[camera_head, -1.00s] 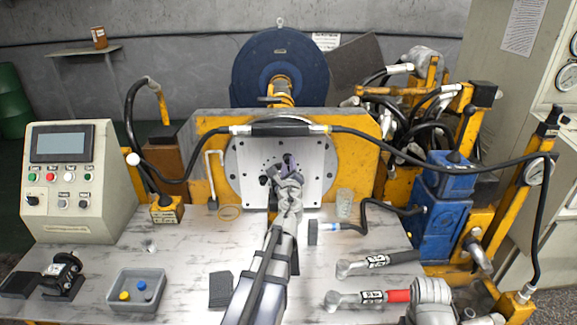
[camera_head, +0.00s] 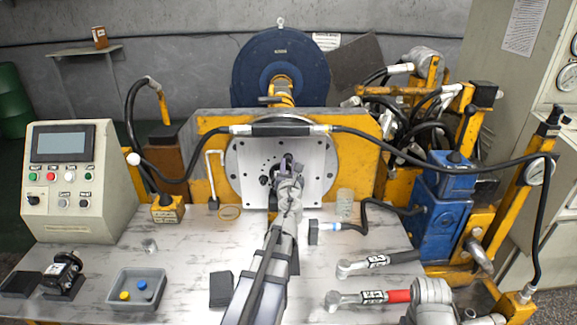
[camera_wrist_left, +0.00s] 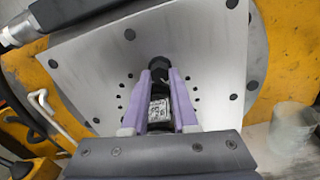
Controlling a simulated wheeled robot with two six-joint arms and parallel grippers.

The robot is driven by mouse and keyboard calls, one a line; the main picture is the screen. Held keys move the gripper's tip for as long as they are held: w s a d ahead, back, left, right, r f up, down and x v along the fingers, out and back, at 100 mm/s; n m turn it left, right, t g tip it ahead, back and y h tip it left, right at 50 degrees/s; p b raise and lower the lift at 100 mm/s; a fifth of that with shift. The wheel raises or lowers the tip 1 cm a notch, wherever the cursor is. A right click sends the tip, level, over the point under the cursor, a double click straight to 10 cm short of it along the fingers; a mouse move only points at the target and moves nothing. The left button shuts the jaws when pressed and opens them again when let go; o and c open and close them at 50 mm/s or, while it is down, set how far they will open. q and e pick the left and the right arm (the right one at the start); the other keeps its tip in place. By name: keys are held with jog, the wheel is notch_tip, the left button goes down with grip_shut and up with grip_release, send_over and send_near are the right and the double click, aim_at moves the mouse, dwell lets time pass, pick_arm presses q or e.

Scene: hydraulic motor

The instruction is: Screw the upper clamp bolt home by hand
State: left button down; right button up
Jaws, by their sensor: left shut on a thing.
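My left gripper (camera_head: 286,163), with purple fingers, reaches up to the pale square plate (camera_head: 318,180) of the yellow stand. In the left wrist view its fingertips (camera_wrist_left: 160,76) are closed on a dark round piece, which looks like the upper clamp bolt (camera_wrist_left: 158,63), in front of the plate. A grey block with small lettering (camera_wrist_left: 158,108) shows between the fingers, nearer the palm. The fingers and arm hide most of the bolt in the head view, and how deep it sits cannot be told. My right gripper's fingers are not in view.
A black hose (camera_head: 440,158) crosses above the plate. A clear cup (camera_head: 344,203) stands at its right. A torque wrench with a red band (camera_head: 396,296) and another wrench (camera_head: 380,261) lie at right. A grey tray (camera_head: 120,307) is at front left.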

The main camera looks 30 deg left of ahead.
pick_arm(q)
jog(key=shift+s+m, duration=0.1)
jog(key=shift+m, duration=1.9)
jog(key=c, duration=0.7)
grip_release()
jog(key=v, duration=0.7)
jog(key=shift+s+d, duration=0.15)
jog(key=shift+s, duration=0.1)
